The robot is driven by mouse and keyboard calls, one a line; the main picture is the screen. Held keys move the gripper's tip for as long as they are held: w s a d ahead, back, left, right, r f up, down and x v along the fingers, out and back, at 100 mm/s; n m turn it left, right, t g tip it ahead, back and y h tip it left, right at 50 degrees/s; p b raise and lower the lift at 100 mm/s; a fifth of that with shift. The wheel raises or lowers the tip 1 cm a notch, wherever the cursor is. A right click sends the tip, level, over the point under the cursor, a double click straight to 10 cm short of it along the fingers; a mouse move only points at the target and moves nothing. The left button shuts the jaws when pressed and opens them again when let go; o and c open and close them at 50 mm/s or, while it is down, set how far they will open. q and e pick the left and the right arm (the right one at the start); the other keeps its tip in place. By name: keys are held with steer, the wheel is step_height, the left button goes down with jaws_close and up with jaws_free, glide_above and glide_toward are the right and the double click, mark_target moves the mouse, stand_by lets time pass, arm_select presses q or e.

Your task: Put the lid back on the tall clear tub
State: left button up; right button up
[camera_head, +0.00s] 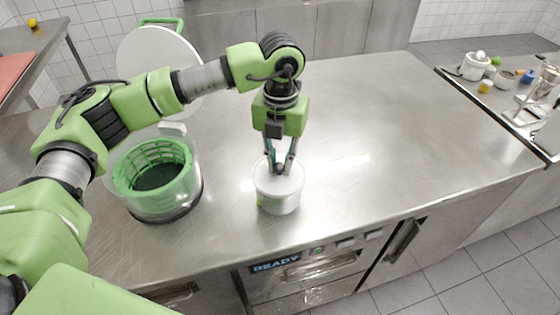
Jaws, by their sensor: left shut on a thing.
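The tub (279,203) stands upright on the steel counter, near its front edge and right of the middle of my left arm. Its wall looks greyish and see-through, with a hint of green low on its left side. A pale round lid (292,183) is at the top of the tub; I cannot tell whether it is fully seated. My left gripper (281,168) points straight down over the lid, its fingers shut on the lid's middle. My right gripper is out of view.
A clear round bowl with a green basket (152,160) stands left of the tub. Behind it a large white disc (150,50) with a green handle is upright, partly hidden by my arm. The counter (400,130) is clear to the right. Several small items sit on the far-right counter.

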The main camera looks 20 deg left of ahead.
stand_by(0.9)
arm_select(q)
steer(key=o, duration=0.9)
steer(key=o, duration=0.5)
steer(key=shift+r, duration=0.1)
steer(key=shift+r+p, duration=1.5)
steer(key=shift+r, duration=1.85)
